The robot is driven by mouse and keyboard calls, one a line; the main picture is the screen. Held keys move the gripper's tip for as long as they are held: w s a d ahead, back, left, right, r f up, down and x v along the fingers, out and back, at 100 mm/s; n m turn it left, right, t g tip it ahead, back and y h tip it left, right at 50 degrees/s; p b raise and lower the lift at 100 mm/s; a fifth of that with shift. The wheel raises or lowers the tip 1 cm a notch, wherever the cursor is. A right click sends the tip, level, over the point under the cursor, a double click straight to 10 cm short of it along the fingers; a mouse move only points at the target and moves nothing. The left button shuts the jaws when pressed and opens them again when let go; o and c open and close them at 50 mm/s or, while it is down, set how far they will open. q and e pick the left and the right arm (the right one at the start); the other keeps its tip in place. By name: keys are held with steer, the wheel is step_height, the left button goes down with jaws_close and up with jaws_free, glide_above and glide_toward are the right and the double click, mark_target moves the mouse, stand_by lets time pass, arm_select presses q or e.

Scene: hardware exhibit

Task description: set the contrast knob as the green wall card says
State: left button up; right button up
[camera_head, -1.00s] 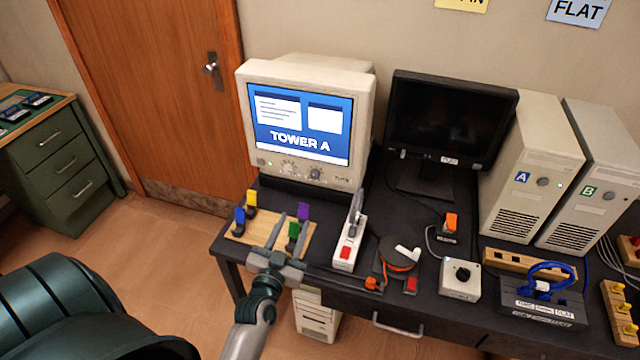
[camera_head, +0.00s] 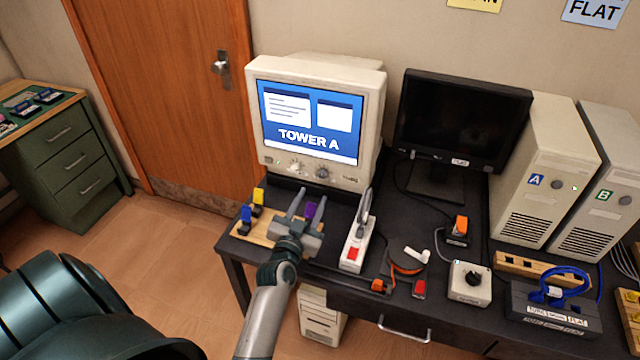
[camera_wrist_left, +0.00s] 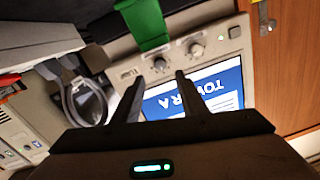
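The beige CRT monitor (camera_head: 372,110) shows "TOWER A". Its lower bezel carries a pale knob (camera_head: 295,166) and a darker knob (camera_head: 323,173). I cannot read which is the contrast knob. My left gripper (camera_head: 311,196) is open and empty, pointing at the bezel from in front and below; its fingers (camera_wrist_left: 158,76) seem apart from the knobs. The green wall card and my right gripper are not in view.
A wooden board (camera_head: 240,232) with blue, yellow and purple pieces lies under my gripper; a green piece (camera_wrist_left: 147,20) shows in the wrist view. A white power strip (camera_head: 352,250) stands right of it. Yellow (camera_head: 473,4) and blue "FLAT" (camera_head: 595,11) cards hang on the wall.

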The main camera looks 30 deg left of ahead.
mark_target(322, 176)
arm_select(q)
steer(key=b+x, duration=0.2)
steer(key=x, duration=0.6)
steer(key=shift+w+a, duration=0.15)
steer(key=shift+w, duration=0.15)
jaws_close()
steer(key=shift+n, duration=0.4)
steer(key=n+p, duration=0.1)
steer(key=n, duration=0.1)
steer(key=shift+r+n, duration=0.15)
steer(key=shift+n, duration=0.15)
steer(key=shift+n+p, duration=0.9)
steer(key=shift+n, duration=1.3)
